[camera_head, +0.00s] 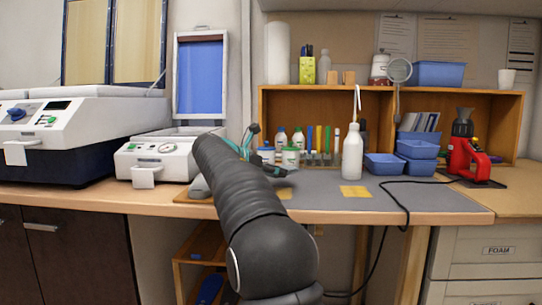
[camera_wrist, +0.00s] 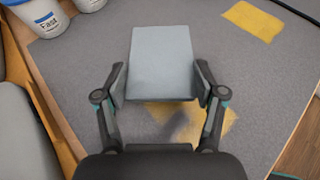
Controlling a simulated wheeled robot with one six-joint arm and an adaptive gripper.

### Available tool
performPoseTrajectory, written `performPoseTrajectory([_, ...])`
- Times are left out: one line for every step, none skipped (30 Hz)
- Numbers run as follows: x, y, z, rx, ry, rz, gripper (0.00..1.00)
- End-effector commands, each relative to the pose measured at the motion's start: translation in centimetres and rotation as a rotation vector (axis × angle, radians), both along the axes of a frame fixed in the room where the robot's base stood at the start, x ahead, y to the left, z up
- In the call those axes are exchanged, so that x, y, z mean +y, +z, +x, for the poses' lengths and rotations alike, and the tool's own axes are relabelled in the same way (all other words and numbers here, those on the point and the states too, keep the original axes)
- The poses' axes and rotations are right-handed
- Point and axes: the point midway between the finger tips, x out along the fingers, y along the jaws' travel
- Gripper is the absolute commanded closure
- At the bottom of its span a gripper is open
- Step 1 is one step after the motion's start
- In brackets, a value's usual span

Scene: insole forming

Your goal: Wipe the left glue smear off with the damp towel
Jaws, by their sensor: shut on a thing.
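My gripper (camera_wrist: 161,84) is shut on the damp towel (camera_wrist: 161,58), a pale grey-blue folded pad held flat between the two fingers. The left glue smear (camera_wrist: 206,125) is a yellow patch on the grey mat, partly behind the towel and right finger, with a dark shadow on it. In the head view the left smear (camera_head: 285,193) shows just right of my arm. Whether the towel touches the mat I cannot tell. The right glue smear (camera_wrist: 253,20) lies farther off; it also shows in the head view (camera_head: 355,191). My arm hides most of the gripper in the head view.
The grey mat (camera_head: 420,199) covers the workbench. A white bottle (camera_head: 352,155), blue bins (camera_head: 385,164) and a red tool (camera_head: 468,160) stand behind. A black cable (camera_head: 400,212) crosses the mat's right part. White tubs (camera_wrist: 40,16) stand at the wrist view's upper left.

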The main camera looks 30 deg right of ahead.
Motion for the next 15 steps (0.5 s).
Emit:
performPoseTrajectory([0.1,0.4,0.1,-0.002,0.0,0.0,0.51])
performPoseTrajectory([0.1,0.7,0.1,-0.003,0.001,0.0,0.51])
performPoseTrajectory([0.1,1.1,0.1,-0.002,0.002,0.0,0.51])
performPoseTrajectory([0.1,1.3,0.1,-0.001,0.003,-0.001,0.51])
performPoseTrajectory([0.2,1.6,0.1,-0.002,0.002,0.0,0.51])
performPoseTrajectory([0.2,2.0,0.1,-0.002,0.002,0.001,0.51])
performPoseTrajectory([0.2,2.3,0.1,-0.001,0.003,0.0,0.51])
performPoseTrajectory([0.3,2.5,0.1,-0.002,0.003,0.001,0.51])
performPoseTrajectory([0.4,2.9,0.2,-0.003,0.004,0.001,0.51])
performPoseTrajectory([0.4,3.1,0.2,-0.002,0.006,0.001,0.51])
performPoseTrajectory([0.4,3.4,0.2,-0.002,0.006,0.001,0.51])
performPoseTrajectory([0.4,3.6,0.1,-0.002,0.006,0.001,0.51])
performPoseTrajectory([0.4,3.7,0.1,-0.002,0.006,0.001,0.51])
performPoseTrajectory([0.4,3.8,0.1,-0.002,0.006,0.001,0.51])
performPoseTrajectory([0.4,3.9,0.1,-0.001,0.006,0.0,0.51])
